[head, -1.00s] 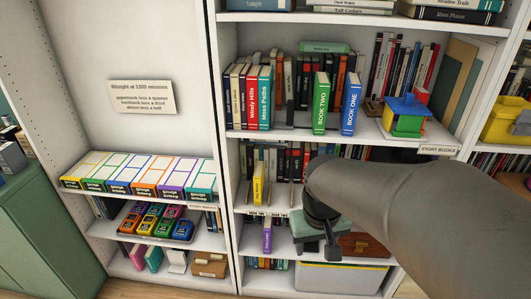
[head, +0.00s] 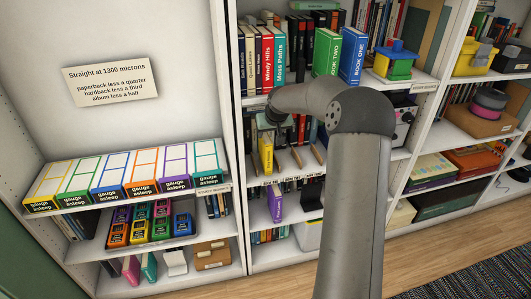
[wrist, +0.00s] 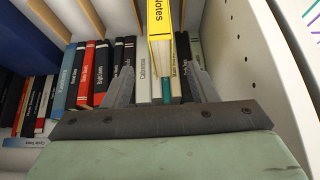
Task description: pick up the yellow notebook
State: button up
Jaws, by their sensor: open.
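The yellow notebook (head: 266,152) stands upright at the front left of the middle shelf in the head view. In the wrist view its yellow spine (wrist: 160,28), lettered "Notes", shows at the top centre, with pale page edges below. My gripper (wrist: 163,86) is open and empty. Its two fingers point toward the shelf, one on each side of the notebook's line in the picture. I cannot tell whether they reach beside it. In the head view my gripper (head: 274,113) is just above the notebook and partly hidden by my arm.
A row of books (wrist: 100,75) stands behind the notebook. Wooden dividers (head: 297,157) rise to its right. A white perforated side panel (wrist: 262,75) is close on the right in the wrist view. The shelf with Book One (head: 352,57) is above.

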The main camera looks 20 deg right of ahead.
aim_at(267, 139)
jog(key=x, duration=0.9)
jog(key=shift+w+f, duration=0.2)
jog(key=shift+f, duration=0.15)
grip_shut()
